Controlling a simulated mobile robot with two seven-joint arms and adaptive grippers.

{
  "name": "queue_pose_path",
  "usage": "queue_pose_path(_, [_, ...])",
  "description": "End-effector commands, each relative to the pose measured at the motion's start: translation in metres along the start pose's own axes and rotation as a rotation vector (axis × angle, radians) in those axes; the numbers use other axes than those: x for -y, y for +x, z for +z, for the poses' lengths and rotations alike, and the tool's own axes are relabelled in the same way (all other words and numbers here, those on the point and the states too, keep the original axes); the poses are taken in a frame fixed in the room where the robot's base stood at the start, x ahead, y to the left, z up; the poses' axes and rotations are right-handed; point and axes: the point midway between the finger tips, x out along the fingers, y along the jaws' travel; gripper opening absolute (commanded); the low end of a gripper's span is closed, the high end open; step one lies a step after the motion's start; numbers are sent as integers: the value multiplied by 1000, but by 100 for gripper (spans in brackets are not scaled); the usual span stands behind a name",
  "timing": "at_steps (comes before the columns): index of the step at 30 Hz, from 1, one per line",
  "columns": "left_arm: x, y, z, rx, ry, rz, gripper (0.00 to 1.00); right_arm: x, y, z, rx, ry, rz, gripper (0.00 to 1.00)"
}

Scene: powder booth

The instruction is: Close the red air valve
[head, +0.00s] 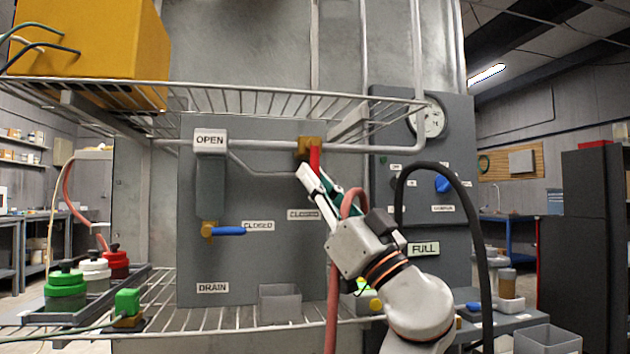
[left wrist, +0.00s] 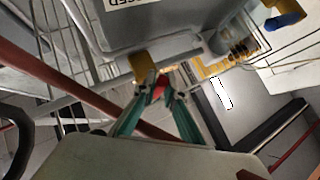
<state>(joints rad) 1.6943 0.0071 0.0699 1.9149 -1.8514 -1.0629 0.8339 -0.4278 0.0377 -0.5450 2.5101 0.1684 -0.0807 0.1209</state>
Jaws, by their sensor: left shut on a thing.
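The red valve handle (head: 315,158) hangs down from a brass valve body (head: 309,143) on a horizontal grey pipe in the head view. My left gripper (head: 310,172) is shut on the handle, reaching up from the lower right. In the left wrist view, the handle (left wrist: 160,88) shows as a small red piece between the green-sided fingertips (left wrist: 161,84), beside the brass body (left wrist: 143,64). The fingers hide much of the handle. A partly hidden label reading CLOSED (head: 303,214) is on the panel below. My right gripper is not in view.
A wire shelf (head: 270,99) runs just above the valve. A blue-handled valve (head: 228,231) sits lower left, beside another CLOSED label. A red hose (head: 333,290) and a black hose (head: 470,205) hang near my arm. A gauge panel (head: 455,130) stands at right.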

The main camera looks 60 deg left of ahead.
Motion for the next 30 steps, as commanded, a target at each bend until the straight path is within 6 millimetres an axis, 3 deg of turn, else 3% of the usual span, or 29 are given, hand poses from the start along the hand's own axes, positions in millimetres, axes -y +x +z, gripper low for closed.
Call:
queue_pose_path(3, [-1, 3, -2, -1, -8, 5, 0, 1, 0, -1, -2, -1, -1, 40])
queue_pose_path(4, [-1, 3, -2, -1, -8, 5, 18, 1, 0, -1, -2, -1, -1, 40])
queue_pose_path(6, [-1, 2, -2, -1, -7, 4, 28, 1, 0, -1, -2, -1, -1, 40])
queue_pose_path(19, [-1, -8, 0, 0, 0, 5, 28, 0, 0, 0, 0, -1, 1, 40])
queue_pose_path(30, [-2, -77, 0, -1, -1, 8, 28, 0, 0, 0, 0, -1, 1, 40])
